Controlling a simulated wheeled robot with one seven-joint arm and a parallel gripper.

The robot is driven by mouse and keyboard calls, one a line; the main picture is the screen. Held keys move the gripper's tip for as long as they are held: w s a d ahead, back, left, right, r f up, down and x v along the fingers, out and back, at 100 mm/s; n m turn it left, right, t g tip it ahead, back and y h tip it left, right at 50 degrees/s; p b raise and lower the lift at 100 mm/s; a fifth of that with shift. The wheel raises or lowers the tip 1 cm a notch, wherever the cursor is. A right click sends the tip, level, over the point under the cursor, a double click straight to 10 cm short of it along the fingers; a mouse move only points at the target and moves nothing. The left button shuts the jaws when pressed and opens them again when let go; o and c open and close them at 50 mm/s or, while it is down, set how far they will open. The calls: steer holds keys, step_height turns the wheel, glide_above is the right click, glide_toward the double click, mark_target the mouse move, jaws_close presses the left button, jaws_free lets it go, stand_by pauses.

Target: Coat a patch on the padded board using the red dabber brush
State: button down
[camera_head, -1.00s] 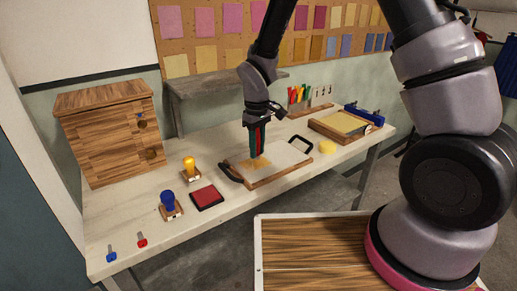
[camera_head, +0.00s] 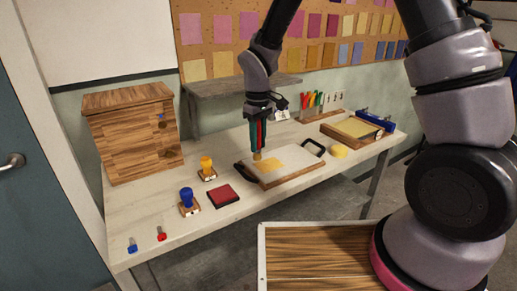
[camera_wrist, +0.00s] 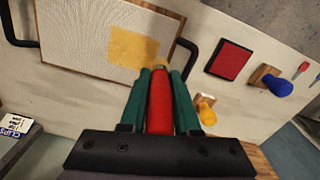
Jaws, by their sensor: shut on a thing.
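My gripper (camera_head: 257,143), with green fingers, is shut on the red dabber brush (camera_wrist: 160,105), which points down between the fingers in the wrist view. The padded board (camera_head: 299,159) is a pale woven panel on a wooden base with black handles at both ends. It also shows in the wrist view (camera_wrist: 75,40). A yellow patch (camera_head: 271,164) lies on its left part; in the wrist view it is a nearly filled square (camera_wrist: 134,46). The brush tip is at the patch's edge, at its lower right corner in the wrist view. I cannot tell whether it touches.
A red pad (camera_head: 223,195), a blue-handled stamp (camera_head: 187,198) and a yellow-handled stamp (camera_head: 207,166) stand left of the board. A yellow round piece (camera_head: 339,151) and a framed tray (camera_head: 355,128) are right. A wooden cabinet (camera_head: 130,135) stands at the back left.

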steer(key=shift+r, duration=1.7)
